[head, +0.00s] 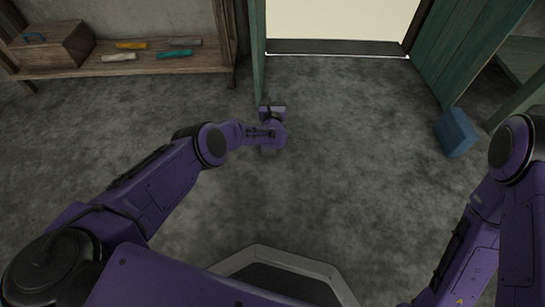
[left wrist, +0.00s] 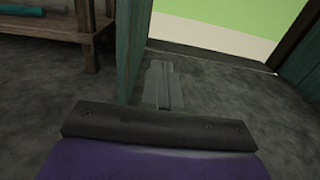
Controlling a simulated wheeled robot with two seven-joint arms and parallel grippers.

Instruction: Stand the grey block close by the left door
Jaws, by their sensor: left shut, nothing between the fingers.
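The left door (head: 258,55) is a narrow teal panel standing open at the left side of the doorway. It also shows in the left wrist view (left wrist: 132,50). My left gripper (head: 272,109) is low near the floor, just right of the door's near edge. I cannot make out the grey block for certain; my left wrist and gripper hide part of the floor there. My right arm shows at the right edge, but its gripper is out of view.
A blue block (head: 457,132) stands by the teal right door (head: 455,50). A low wooden shelf (head: 130,65) at the back left holds a wooden box (head: 50,47) and several coloured bars. A dark sill (head: 335,47) crosses the bright doorway. The middle floor is clear.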

